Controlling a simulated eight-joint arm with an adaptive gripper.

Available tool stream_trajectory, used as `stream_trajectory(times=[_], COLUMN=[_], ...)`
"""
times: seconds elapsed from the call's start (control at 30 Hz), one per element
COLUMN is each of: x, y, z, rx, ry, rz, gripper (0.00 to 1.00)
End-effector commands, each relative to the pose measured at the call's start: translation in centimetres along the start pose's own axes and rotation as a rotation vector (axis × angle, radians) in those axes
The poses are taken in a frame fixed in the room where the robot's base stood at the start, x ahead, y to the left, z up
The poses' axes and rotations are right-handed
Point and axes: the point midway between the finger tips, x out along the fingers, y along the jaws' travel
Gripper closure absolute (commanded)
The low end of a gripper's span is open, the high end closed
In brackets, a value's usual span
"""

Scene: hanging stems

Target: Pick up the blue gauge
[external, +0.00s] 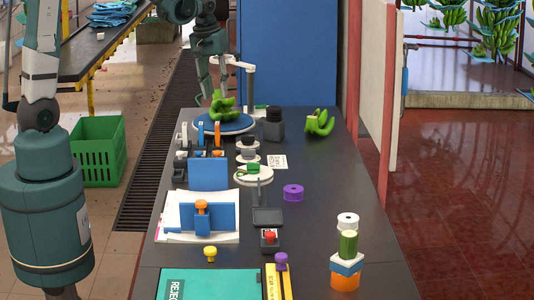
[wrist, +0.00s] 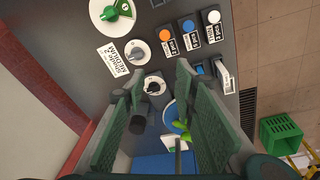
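The blue gauge (external: 200,132) stands upright at the table's left edge, between a white gauge (external: 184,132) and an orange gauge (external: 217,130). In the wrist view a small part of the blue gauge (wrist: 198,68) shows just right of a finger's tip; the white gauge (wrist: 226,78) is right of it. My gripper (external: 213,88) is above the scale, behind and above the gauges in the external view. In the wrist view my gripper (wrist: 158,85) has its two green pads wide apart with nothing held. The orange gauge is hidden there.
The scale (external: 222,123) with green bananas stands behind the gauges, a dark bottle (external: 273,125) right of it. Dark blocks with coloured knobs and labels (wrist: 190,30) sit before the gauges. A dial (wrist: 154,85) lies near the fingers. The table's right side has clear patches.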

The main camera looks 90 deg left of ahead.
Motion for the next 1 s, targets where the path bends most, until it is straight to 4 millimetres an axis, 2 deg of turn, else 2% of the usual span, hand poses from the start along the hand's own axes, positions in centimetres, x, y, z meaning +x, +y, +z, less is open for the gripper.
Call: stream_trajectory(times=[0.03, 0.3, 0.6, 0.8, 1.0], x=[0.8, 4.8, 9.2, 11.1, 11.5], y=[-0.8, -4.9, -9.9, -12.0, -12.6], z=[-1.0, -5.1, -8.8, -9.9, -10.2], rx=[-0.028, -0.172, -0.323, -0.382, -0.398], ry=[-0.008, -0.051, -0.097, -0.115, -0.121], rz=[-0.008, -0.045, -0.084, -0.099, -0.103], gripper=[0.72, 0.72, 0.72, 0.72, 0.72])
